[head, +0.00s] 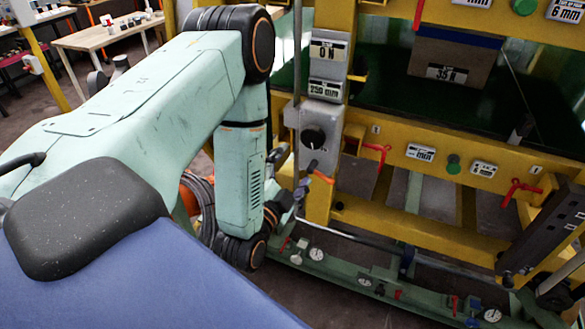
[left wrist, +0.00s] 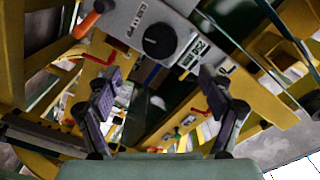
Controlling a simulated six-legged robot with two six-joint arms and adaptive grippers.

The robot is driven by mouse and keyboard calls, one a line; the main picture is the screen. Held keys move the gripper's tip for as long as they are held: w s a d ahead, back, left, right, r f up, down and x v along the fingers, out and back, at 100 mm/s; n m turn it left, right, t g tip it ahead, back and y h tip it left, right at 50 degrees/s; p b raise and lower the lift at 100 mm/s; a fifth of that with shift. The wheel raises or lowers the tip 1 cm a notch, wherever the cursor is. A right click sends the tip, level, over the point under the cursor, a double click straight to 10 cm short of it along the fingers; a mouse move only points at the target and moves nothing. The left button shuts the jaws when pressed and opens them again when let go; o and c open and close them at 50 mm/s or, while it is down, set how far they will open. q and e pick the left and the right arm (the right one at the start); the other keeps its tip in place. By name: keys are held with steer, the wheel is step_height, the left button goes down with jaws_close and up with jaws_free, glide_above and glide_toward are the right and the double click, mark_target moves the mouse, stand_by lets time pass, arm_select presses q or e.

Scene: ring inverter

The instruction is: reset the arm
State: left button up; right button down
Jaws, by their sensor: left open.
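My left arm comes in from the left of the head view and bends down in front of the yellow machine frame. My left gripper (head: 290,190) is small and partly hidden behind the wrist there, close to the grey control box (head: 321,130) and its orange-handled lever (head: 322,177). In the left wrist view my left gripper (left wrist: 160,92) is open, with two dark fingers wide apart and nothing between the pads. The control box with its black knob (left wrist: 159,40) lies beyond the fingertips, and the orange handle (left wrist: 88,22) is at upper left. My right gripper is not seen.
The yellow frame (head: 465,165) carries red clamp handles (head: 378,152) and label plates. A green base rail (head: 345,272) with gauges runs low along the front. A wooden table (head: 105,36) stands at the far left. Bare floor lies between table and machine.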

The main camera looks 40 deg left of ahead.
mark_target(311, 140)
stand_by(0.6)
arm_select(q)
steer(key=x, duration=1.2)
steer(key=shift+s+a, duration=0.1)
